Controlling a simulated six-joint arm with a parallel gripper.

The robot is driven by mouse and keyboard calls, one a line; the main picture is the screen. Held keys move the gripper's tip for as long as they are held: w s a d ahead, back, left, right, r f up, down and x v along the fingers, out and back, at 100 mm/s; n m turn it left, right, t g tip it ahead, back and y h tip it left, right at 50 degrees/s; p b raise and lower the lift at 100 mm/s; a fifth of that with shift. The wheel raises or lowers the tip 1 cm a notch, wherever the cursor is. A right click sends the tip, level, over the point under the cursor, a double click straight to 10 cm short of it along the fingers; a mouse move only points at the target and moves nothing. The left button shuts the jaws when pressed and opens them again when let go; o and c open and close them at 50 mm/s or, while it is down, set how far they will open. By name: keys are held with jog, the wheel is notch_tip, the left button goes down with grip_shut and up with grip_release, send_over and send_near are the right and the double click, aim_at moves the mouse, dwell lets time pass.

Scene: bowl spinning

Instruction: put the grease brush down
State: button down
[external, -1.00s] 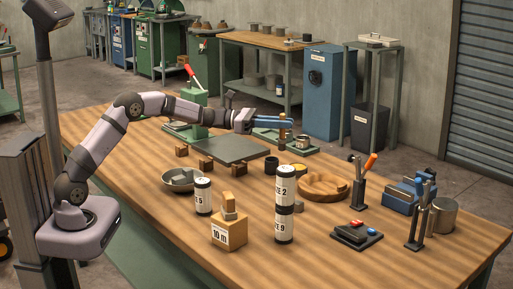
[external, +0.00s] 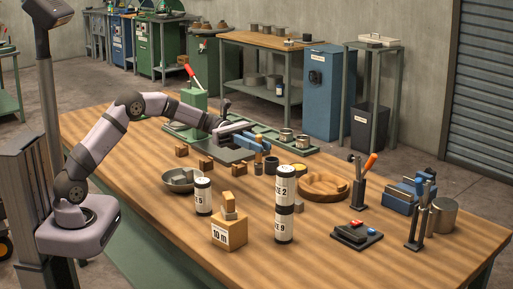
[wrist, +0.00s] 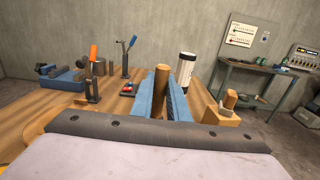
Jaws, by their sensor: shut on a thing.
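My gripper (external: 264,145) is over the far middle part of the table, with its blue fingers shut on the grease brush. In the wrist view, the brush's wooden handle (wrist: 160,88) stands up between the two blue fingers of my gripper (wrist: 162,98). The brush's lower end is hidden in the wrist view.
A green tray with tins (external: 287,135) lies behind my gripper. A wooden bowl (external: 323,187), a tall labelled cylinder stack (external: 285,215) and a grey bowl (external: 181,181) stand nearer. Small wooden blocks (external: 206,166) lie to the left.

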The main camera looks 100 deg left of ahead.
aim_at(259, 174)
notch_tip(259, 174, down, 6)
jog(key=shift+r, duration=0.1)
jog(key=shift+p, duration=0.3)
jog(key=shift+f, duration=1.9)
jog(key=shift+f, duration=0.15)
jog(key=c, duration=1.7)
grip_release()
